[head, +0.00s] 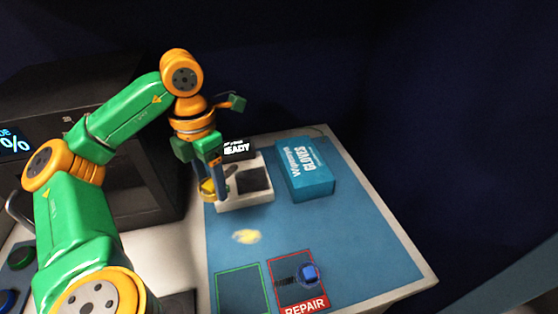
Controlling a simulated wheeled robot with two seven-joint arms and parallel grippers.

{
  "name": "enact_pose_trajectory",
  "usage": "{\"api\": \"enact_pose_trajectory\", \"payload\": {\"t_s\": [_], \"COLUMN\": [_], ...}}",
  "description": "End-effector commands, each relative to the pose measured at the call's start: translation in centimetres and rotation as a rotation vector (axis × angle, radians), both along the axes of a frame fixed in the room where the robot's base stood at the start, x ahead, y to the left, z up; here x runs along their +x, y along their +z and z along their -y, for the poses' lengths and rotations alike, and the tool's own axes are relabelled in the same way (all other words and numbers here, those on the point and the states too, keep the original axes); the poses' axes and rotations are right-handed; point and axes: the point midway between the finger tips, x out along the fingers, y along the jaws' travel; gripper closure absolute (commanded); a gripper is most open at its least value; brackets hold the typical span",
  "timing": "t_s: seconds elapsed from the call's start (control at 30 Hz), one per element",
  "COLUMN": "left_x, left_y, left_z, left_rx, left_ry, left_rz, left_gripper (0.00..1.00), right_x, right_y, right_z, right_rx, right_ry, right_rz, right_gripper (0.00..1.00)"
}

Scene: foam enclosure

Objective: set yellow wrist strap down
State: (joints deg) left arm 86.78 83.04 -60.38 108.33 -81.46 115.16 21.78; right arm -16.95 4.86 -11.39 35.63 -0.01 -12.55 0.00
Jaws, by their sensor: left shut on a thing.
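My left gripper (214,190) points down over the left edge of the blue mat (350,230), beside the white device with a dark pad. It is shut on the yellow wrist strap (206,187), which is partly hidden by the fingers. I cannot tell whether the strap touches the mat or the device. My right gripper is not in view.
The white device (262,192) has a READY display (238,150). A blue gloves box (305,182) stands right of it. A green-outlined square (240,290) is empty; a red-outlined REPAIR square (287,296) holds a blue strap (309,273).

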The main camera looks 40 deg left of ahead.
Motion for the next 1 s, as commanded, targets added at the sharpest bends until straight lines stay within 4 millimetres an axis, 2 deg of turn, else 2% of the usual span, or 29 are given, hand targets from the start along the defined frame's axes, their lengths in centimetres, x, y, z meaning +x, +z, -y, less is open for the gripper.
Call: {"api": "enact_pose_trajectory", "payload": {"t_s": [0.07,0.27,0.33,0.5,0.73,0.83,0.9,1.0], "left_x": [0.9,6.4,8.3,11.3,13.0,12.8,12.9,12.9], "left_y": [-0.7,-3.6,-3.5,-7.7,-10.0,-11.8,-12.8,-13.2], "left_z": [-0.4,-2.1,-2.7,-3.9,-4.5,-4.6,-4.5,-4.6], "left_rx": [-0.001,-0.004,-0.001,0.001,0.002,0.003,0.002,0.002], "left_ry": [0.007,0.005,0.005,0.003,0.003,0.003,0.002,0.002], "left_rz": [-0.001,-0.004,-0.008,-0.007,-0.003,-0.009,-0.005,-0.002], "left_gripper": [0.9,0.9,0.9,0.9,0.9,0.9,0.9,0.9], "right_x": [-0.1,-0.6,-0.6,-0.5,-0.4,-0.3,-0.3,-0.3], "right_y": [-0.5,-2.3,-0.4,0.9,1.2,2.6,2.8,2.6], "right_z": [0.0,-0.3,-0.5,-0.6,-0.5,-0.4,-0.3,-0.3], "right_rx": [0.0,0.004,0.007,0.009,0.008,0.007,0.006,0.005], "right_ry": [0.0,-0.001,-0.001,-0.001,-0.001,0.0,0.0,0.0], "right_rz": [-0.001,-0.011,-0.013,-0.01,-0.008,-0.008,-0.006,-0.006], "right_gripper": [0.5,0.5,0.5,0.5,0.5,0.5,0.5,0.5]}}
